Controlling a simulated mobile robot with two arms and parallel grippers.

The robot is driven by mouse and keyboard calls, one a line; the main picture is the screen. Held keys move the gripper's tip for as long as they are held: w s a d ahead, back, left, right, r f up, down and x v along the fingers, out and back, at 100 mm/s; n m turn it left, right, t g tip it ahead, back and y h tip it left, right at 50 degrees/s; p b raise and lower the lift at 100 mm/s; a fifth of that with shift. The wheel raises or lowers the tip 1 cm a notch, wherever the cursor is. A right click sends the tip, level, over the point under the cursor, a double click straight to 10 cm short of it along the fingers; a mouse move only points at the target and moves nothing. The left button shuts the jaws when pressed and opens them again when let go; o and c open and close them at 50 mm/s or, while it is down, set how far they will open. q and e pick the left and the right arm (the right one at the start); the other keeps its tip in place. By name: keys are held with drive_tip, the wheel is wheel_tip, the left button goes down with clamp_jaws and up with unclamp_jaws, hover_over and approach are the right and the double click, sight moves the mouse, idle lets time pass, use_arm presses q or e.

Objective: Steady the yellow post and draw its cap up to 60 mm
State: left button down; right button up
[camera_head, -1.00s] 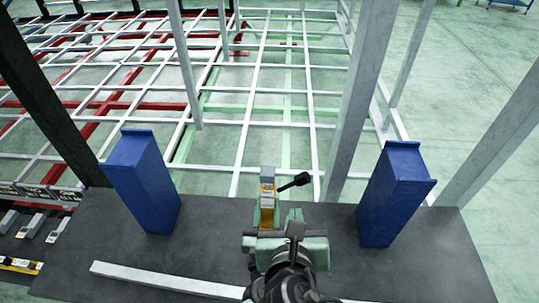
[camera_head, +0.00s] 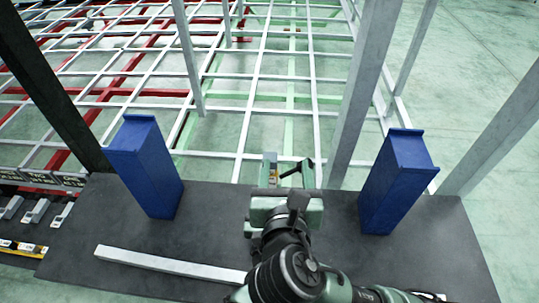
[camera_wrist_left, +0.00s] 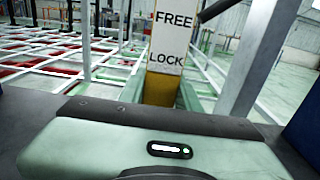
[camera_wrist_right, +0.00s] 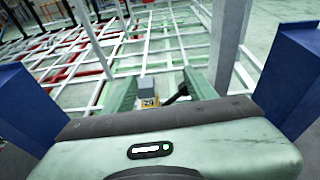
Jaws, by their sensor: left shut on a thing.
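The yellow post (camera_wrist_left: 160,90) stands upright in the left wrist view, under a pale part (camera_wrist_left: 168,38) marked FREE and LOCK. My left gripper (camera_wrist_left: 162,98) is shut on the post, one finger on each side; the right gripper and arm hide it in the head view. The post's grey top (camera_head: 270,163) shows in the head view. My right gripper (camera_head: 287,178) is open just above and on the near side of the post. In the right wrist view, the post top (camera_wrist_right: 147,88) and a dark lever (camera_wrist_right: 176,95) lie between its spread fingers.
Two blue blocks (camera_head: 146,165) (camera_head: 396,180) stand left and right on the dark bench (camera_head: 215,215). A pale bar (camera_head: 165,264) lies at the front. Grey uprights (camera_head: 355,90) and a white and red lattice frame (camera_head: 215,145) are behind.

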drive_tip(key=w+a+r+n+t+y, duration=0.25)
drive_tip(key=a+r+y, duration=0.25)
drive_tip(key=r, duration=0.3)
drive_tip(key=w+a+r+n+t+y, duration=0.2)
drive_tip(key=a+r+t+y, duration=0.1)
drive_tip(key=a+r+y, duration=0.4)
drive_tip(key=s+a+r+n+g+y, duration=0.25)
drive_tip(key=n+g+y, duration=0.25)
drive_tip(key=n+g, duration=0.25)
drive_tip(key=s+a+r+n+g+y, duration=0.25)
drive_tip(key=a+n+g+y, duration=0.2)
drive_tip(key=n+g, duration=0.3)
drive_tip(key=m+g+h, duration=0.2)
drive_tip(key=g+h, duration=0.3)
drive_tip(key=h, duration=1.3)
approach(273, 157)
drive_tip(key=x, duration=1.2)
